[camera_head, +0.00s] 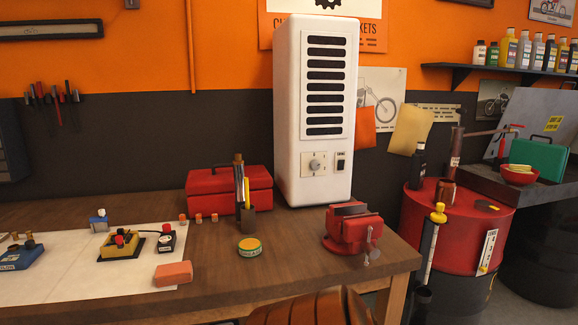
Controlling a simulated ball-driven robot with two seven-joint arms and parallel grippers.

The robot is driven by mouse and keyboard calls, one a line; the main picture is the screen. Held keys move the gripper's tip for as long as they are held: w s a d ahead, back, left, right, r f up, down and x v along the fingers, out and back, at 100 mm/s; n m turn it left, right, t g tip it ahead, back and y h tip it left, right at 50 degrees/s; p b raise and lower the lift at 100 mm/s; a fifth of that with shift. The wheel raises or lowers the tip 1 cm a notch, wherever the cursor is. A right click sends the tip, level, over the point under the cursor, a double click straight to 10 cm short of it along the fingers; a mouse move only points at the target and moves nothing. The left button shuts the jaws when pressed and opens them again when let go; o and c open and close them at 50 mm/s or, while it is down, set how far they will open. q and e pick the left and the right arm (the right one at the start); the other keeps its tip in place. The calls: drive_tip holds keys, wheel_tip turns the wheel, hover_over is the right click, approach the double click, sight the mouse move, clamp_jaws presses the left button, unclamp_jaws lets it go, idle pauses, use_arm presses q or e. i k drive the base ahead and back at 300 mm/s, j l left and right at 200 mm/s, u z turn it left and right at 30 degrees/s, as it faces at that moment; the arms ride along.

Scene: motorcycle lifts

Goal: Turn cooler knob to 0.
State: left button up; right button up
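The cooler (284,110) is a tall white upright box with rounded edges and a column of dark vent slots. It stands at the back of the wooden workbench. Its knob (315,166) is a small round grey dial on a pale square plate, low on the front face. The markings around the knob are too small to read, so I cannot tell its setting. A dark rocker switch (341,163) sits right of the knob. Neither of my grippers is in view, and nothing touches the knob.
A red toolbox (260,180) stands left of the cooler, with a tool holder (249,222) before it. A red vise (352,230) sits at the bench's front right. A round tin (249,247) and several small parts lie on the workbench (215,270). A red drum (470,225) stands right.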

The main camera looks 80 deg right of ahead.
sight(315, 165)
drive_tip(key=z, duration=2.9)
